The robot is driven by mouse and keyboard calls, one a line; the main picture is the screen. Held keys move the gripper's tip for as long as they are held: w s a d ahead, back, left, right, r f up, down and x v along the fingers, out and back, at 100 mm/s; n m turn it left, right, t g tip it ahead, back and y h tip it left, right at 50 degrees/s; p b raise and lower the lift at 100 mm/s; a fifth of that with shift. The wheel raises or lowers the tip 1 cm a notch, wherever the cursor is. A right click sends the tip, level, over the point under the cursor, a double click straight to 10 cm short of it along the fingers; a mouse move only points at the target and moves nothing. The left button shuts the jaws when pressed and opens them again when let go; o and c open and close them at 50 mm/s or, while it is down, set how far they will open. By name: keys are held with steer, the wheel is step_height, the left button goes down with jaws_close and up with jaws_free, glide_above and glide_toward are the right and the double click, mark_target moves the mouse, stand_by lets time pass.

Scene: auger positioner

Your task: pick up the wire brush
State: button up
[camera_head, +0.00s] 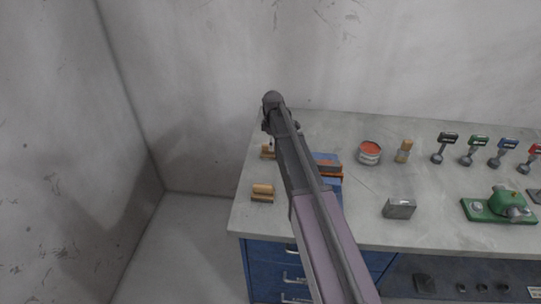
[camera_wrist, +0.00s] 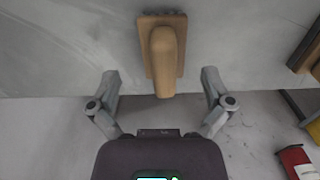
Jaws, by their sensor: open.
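In the wrist view a tan wooden block with a rounded bar handle (camera_wrist: 165,62) lies on the grey bench top near its edge. My gripper (camera_wrist: 160,78) is open, its two fingers apart on either side of the handle's near end, with nothing held. In the head view two similar wooden pieces lie at the bench's left end, one farther back (camera_head: 267,152) and one nearer the front (camera_head: 262,192). My arm hides most of the gripper there.
A brown block (camera_head: 328,168) lies on a blue mat right of my arm. A red-topped can (camera_head: 370,152), a small brush (camera_head: 404,151), a metal block (camera_head: 400,208), several tools and a green device (camera_head: 500,206) stand farther right. In the wrist view, a red object (camera_wrist: 296,161) is lower right.

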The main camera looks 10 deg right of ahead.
mark_target(270, 153)
steer(key=shift+f, duration=0.1)
stand_by(0.3)
steer(key=f+b, duration=0.3)
steer(key=shift+s+a+f+b, duration=0.1)
steer(key=shift+a+f+b, duration=0.1)
steer(key=shift+a+b, duration=0.15)
steer(key=shift+f+b, duration=0.75)
steer(key=shift+f, duration=0.05)
steer(key=c, duration=1.3)
steer(key=shift+o, duration=0.2)
steer(key=shift+r, duration=0.2)
step_height(270, 153, up, 10)
steer(key=p, duration=1)
steer(key=shift+f, duration=0.2)
